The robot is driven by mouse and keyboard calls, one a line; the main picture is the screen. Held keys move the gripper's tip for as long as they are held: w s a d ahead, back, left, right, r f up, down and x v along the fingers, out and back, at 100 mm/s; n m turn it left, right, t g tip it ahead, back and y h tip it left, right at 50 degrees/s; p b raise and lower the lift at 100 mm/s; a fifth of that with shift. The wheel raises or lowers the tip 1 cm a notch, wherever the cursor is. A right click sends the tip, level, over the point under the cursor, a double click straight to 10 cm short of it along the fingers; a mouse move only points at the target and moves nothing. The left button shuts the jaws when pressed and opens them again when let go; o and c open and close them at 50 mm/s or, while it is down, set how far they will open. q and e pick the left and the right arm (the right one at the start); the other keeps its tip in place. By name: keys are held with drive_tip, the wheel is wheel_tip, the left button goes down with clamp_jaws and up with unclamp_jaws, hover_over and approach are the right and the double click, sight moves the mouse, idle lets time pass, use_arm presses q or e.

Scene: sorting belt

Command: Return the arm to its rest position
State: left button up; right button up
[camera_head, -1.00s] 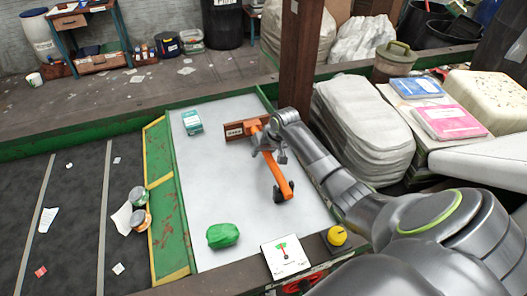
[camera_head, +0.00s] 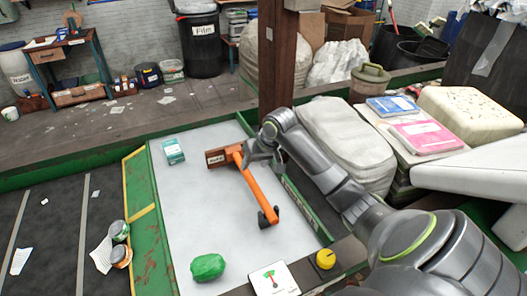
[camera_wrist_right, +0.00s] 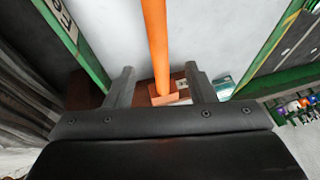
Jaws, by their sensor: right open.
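An orange bar (camera_head: 253,189) with a brown labelled block (camera_head: 217,157) at its far end lies slanted over the pale belt surface (camera_head: 200,212). Its near end has a dark pivot (camera_head: 268,216). My right gripper (camera_head: 262,161) is open, beside and over the right edge of the bar near the block. In the right wrist view, the bar (camera_wrist_right: 157,40) runs between the two spread fingers (camera_wrist_right: 160,69), ending at the brown block. Neither finger visibly touches it. My left gripper is out of view.
A teal box (camera_head: 173,151) and a green lump (camera_head: 208,267) sit on the belt. A yellow button (camera_head: 325,259) and a white sign (camera_head: 274,279) are at its near edge. A brown post (camera_head: 277,60) and a stacked white bale (camera_head: 345,143) stand behind and right of my arm.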

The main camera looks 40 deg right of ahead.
drive_tip(key=v, duration=0.7)
drive_tip(key=shift+r+b, duration=0.3)
drive_tip(key=shift+b, duration=0.1)
drive_tip(key=shift+r, duration=0.15)
